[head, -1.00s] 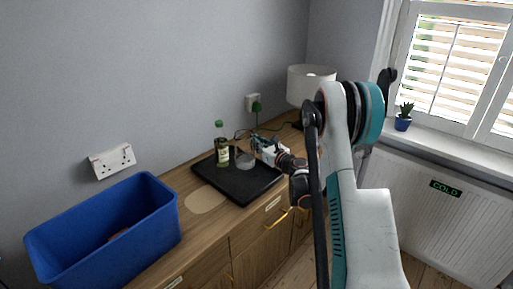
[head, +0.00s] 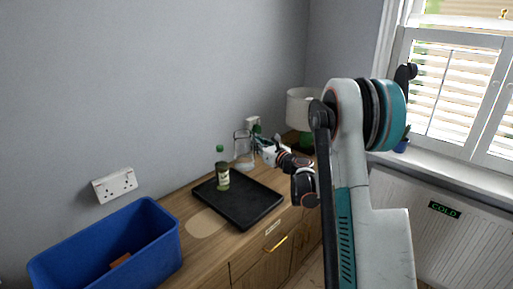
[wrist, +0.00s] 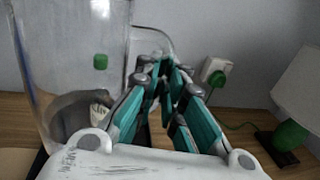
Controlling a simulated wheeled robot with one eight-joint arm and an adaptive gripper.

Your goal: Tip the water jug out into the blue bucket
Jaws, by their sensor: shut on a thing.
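The water jug (head: 242,150) is clear and looks upright, just above the back edge of the black tray. In the wrist view the jug (wrist: 72,60) fills the left side, with its handle (wrist: 155,32) towards my gripper. My gripper (wrist: 164,75) is shut on the handle; it also shows in the head view (head: 262,152). The fingers partly hide the grip. The water level is too unclear to tell. The blue bucket (head: 150,225) is a rectangular tub at the lower left, well apart from the jug, with a small brown-orange thing inside.
A green-capped bottle (head: 222,172) stands on the black tray (head: 250,208), between jug and bucket. A spray bottle (head: 254,124) and a lamp (head: 304,105) stand behind. Wall sockets (head: 115,185) are above the bucket. A bare, pale patch of worktop (head: 205,222) lies beside the tray.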

